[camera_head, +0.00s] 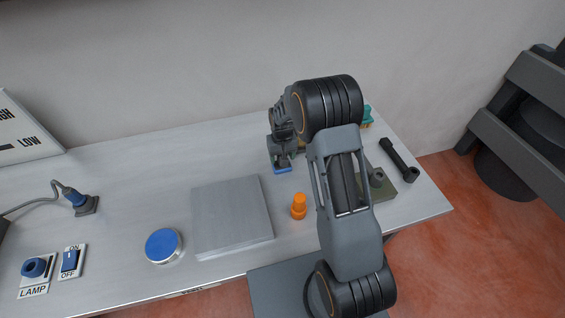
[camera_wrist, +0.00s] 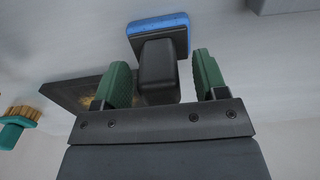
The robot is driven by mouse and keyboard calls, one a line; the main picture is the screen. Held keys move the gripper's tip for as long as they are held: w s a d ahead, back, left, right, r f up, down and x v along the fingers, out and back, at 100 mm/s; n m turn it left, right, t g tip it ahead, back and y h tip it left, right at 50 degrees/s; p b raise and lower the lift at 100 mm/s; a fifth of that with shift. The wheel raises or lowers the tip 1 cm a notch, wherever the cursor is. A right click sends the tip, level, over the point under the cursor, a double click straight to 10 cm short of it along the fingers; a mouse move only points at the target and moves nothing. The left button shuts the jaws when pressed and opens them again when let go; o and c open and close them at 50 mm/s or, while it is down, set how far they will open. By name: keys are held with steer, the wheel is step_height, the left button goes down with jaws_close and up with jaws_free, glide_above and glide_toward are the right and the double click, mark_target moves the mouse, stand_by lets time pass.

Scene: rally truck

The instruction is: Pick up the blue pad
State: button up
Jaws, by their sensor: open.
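The blue pad (camera_head: 283,170) lies on the metal table toward the back, below my gripper. In the wrist view the pad is a blue strip (camera_wrist: 158,23) with a dark block-shaped handle (camera_wrist: 158,62) on it. My gripper (camera_wrist: 163,75) is open, its two green fingers on either side of the handle. A gap shows on the right side; on the left the finger looks very close, and contact cannot be told. In the head view my gripper (camera_head: 283,157) is partly hidden by my arm.
A grey slab (camera_head: 232,215), an orange peg-like piece (camera_head: 299,207) and a blue-topped round tin (camera_head: 164,246) stand in front. An olive plate (camera_head: 386,190), a dark tool (camera_head: 399,160) and a teal-handled brush (camera_head: 367,116) lie at the right. A wall stands behind.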

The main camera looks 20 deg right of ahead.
steer(key=c, duration=1.1)
steer(key=shift+c, duration=0.2)
steer(key=shift+w+r, duration=0.1)
steer(key=shift+r, duration=0.5)
steer(key=s+a+r+b, duration=0.4)
steer(key=s+a+r, duration=0.2)
steer(key=s+r, duration=0.5)
steer(key=shift+s+r+b, duration=0.35)
steer(key=shift+s+r, duration=0.05)
steer(key=shift+s, duration=0.45)
steer(key=shift+a, duration=0.1)
